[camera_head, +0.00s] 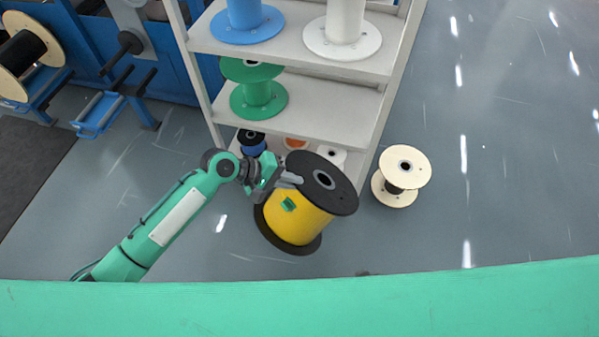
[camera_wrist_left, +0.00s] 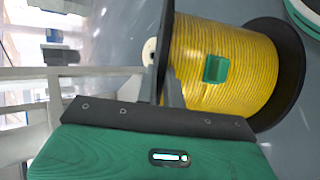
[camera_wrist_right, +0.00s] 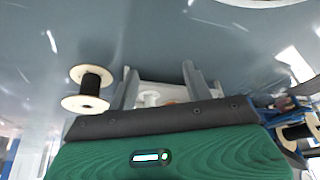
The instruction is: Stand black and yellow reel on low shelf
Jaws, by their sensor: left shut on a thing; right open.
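The black and yellow reel (camera_head: 297,213) has black flanges, yellow cable and a green tag. It is in front of the shelf unit, slightly tilted in the head view. My left gripper (camera_head: 292,181) is shut on the reel's upper black flange at its left side; the reel also fills the right of the left wrist view (camera_wrist_left: 225,70). The low shelf (camera_head: 238,145) is partly hidden behind the reel and my arm. My right gripper (camera_wrist_right: 158,80) is open and empty in the right wrist view; it is out of the head view.
A small blue reel (camera_head: 251,142), an orange one (camera_head: 297,142) and a white one (camera_head: 332,154) are low in the shelf unit. A green reel (camera_head: 258,92) stands above. A wooden reel (camera_head: 400,177) with black cable stands right of the unit. Floor further right is clear.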

